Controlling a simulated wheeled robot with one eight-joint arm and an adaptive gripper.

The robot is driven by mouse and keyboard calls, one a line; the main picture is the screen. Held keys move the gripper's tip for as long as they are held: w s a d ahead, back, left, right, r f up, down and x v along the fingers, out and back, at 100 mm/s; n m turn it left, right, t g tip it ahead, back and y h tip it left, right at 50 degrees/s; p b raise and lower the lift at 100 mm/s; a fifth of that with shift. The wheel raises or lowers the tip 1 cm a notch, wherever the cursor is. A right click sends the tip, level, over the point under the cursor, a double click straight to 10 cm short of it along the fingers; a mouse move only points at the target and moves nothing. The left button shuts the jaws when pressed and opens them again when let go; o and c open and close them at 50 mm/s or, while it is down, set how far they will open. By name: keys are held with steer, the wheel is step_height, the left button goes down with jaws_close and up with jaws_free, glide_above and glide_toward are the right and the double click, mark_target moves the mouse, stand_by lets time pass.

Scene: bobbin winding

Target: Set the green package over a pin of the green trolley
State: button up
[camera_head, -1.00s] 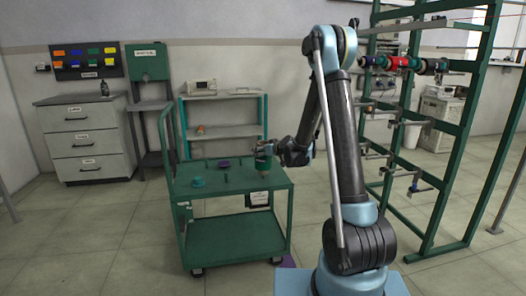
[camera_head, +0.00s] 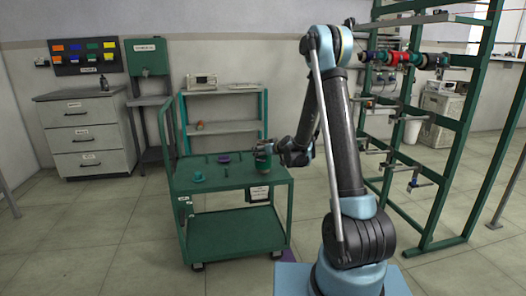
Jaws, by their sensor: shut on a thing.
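The green trolley (camera_head: 215,183) stands left of my arm, with a flat top and a lower shelf. My gripper (camera_head: 262,146) is above the right part of the trolley top, shut on the green package (camera_head: 263,161). The package is upright, with a reddish-brown lower edge. I cannot tell whether it touches the trolley top or hangs just above it, and any pin under it is hidden. A thin dark pin (camera_head: 226,171) stands bare near the middle of the top.
A teal-green piece (camera_head: 199,175) and a purple piece (camera_head: 223,158) are on the trolley top. A green rack (camera_head: 440,150) with spools stands at right. A shelf unit (camera_head: 225,115) and a drawer cabinet (camera_head: 88,135) stand behind. Floor at front left is clear.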

steer(key=shift+f, duration=0.65)
steer(key=o, duration=1.3)
steer(key=shift+o, duration=0.2)
